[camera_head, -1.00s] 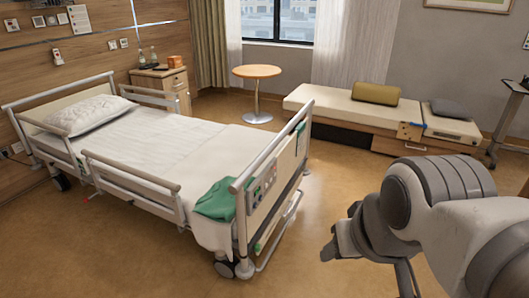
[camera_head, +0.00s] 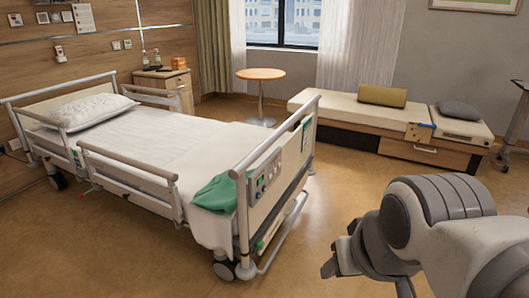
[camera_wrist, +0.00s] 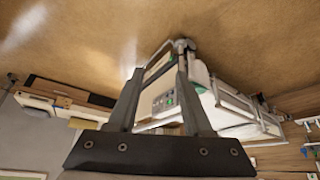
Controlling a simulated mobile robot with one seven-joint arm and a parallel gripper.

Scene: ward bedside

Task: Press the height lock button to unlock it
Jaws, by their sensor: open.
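The hospital bed (camera_head: 150,150) stands at the left of the head view, its footboard towards me. A grey control panel (camera_head: 265,179) with several small buttons is on the footboard's outer face. It also shows between the fingers in the upside-down wrist view, as a small panel (camera_wrist: 163,101). Which button is the height lock is too small to tell. My gripper (camera_head: 332,266) is to the right of the footboard, apart from it, with open floor between. In the wrist view my gripper (camera_wrist: 157,80) is open and empty.
A green blanket (camera_head: 215,193) hangs over the bed's foot corner beside the panel. A round table (camera_head: 260,74) and a bench (camera_head: 345,108) stand at the back. A bedside cabinet (camera_head: 170,88) is at the bed's head. The floor right of the bed is clear.

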